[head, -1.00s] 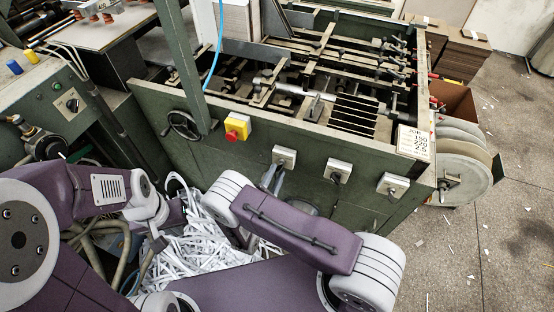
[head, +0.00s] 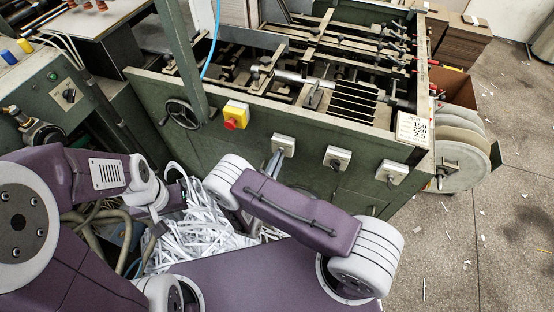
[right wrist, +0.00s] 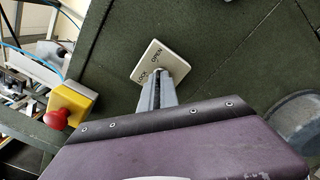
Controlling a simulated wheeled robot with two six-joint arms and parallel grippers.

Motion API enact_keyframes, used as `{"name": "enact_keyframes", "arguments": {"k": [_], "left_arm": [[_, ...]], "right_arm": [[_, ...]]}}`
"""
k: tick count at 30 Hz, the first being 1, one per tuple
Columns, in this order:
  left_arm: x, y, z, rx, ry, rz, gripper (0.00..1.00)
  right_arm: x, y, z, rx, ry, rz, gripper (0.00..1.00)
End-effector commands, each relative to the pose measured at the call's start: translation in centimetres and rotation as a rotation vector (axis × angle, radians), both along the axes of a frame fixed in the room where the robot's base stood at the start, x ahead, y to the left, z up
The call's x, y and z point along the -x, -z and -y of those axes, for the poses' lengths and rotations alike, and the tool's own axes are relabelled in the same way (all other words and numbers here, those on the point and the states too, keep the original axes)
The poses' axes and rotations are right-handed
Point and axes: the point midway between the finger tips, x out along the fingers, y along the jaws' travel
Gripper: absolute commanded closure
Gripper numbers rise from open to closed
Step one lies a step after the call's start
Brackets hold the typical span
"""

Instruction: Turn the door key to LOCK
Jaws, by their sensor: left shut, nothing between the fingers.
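The pale door key plate (head: 285,145) is the leftmost of three similar plates on the green machine front. In the right wrist view the plate (right wrist: 168,54) is tilted, with LOCK on its left and OPEN at its top. My right gripper (head: 274,164) is at this plate. Its narrow grey fingers (right wrist: 157,86) are close together and reach the lower part of the plate, hiding the key. I cannot tell whether they grip it. My left gripper (head: 182,190) is shut and empty over the paper strips, away from the plates.
A red button on a yellow box (head: 235,115) sits left of the key plate, with a handwheel (head: 184,114) beyond it. Two more plates with dark knobs, the middle one (head: 337,158) and the right one (head: 391,172), are to the right. White paper strips (head: 215,228) lie below.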

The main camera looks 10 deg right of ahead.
Motion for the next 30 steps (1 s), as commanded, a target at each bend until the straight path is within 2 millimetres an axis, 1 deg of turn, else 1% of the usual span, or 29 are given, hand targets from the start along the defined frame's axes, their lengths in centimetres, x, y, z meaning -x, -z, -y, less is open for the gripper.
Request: {"name": "enact_keyframes", "arguments": {"k": [8,30], "left_arm": [[0.0,0.5,0.0,0.000,0.000,0.000,1.00],[0.0,1.4,0.0,0.000,0.000,0.000,1.00]], "right_arm": [[0.0,0.1,-0.1,0.163,-0.001,-0.112,1.00],[0.0,0.1,-0.1,0.747,-0.001,-0.508,1.00]]}}
